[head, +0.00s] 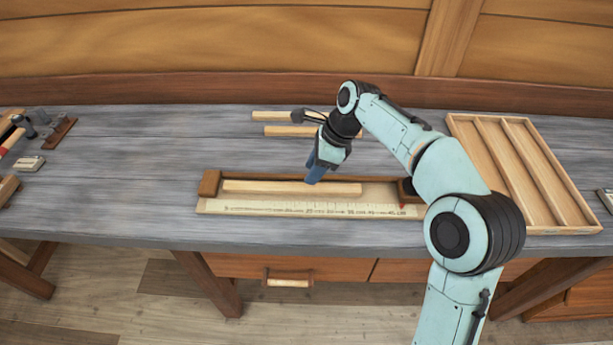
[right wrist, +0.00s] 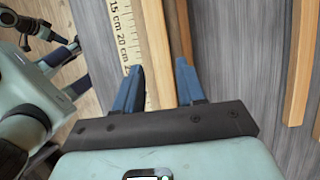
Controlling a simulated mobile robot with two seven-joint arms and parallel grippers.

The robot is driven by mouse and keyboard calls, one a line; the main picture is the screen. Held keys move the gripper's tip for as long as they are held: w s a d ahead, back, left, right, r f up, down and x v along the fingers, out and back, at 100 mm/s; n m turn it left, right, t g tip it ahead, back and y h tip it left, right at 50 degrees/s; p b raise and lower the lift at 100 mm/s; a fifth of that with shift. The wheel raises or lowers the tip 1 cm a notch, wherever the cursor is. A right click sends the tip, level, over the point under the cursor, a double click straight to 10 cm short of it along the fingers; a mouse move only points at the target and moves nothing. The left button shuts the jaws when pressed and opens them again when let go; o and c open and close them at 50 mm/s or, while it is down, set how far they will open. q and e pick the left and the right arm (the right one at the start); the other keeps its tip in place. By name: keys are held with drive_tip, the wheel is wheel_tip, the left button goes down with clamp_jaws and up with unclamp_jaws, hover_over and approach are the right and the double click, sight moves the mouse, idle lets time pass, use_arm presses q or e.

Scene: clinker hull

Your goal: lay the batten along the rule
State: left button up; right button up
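A pale wooden batten (head: 270,187) lies in a shallow wooden fixture, behind the printed rule (head: 300,209) and roughly parallel to it. My right gripper (head: 314,179) is over the batten, right of its middle. In the right wrist view its two blue fingers (right wrist: 158,92) are apart, with the batten (right wrist: 155,40) running between them and the rule (right wrist: 122,25) to the left. I cannot tell whether the fingers touch the batten. My left gripper is outside the head view; in the right wrist view its blue fingers (right wrist: 70,68) show apart and empty.
A wooden end block (head: 209,183) closes the fixture's left end; a dark block (head: 407,190) is at its right. Two more strips (head: 272,116) (head: 288,131) lie behind, partly hidden by my arm. A slotted tray (head: 560,210) stands right.

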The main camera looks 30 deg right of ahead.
drive_tip(key=p+v, duration=0.1)
drive_tip(key=v, duration=0.5)
idle(0.5)
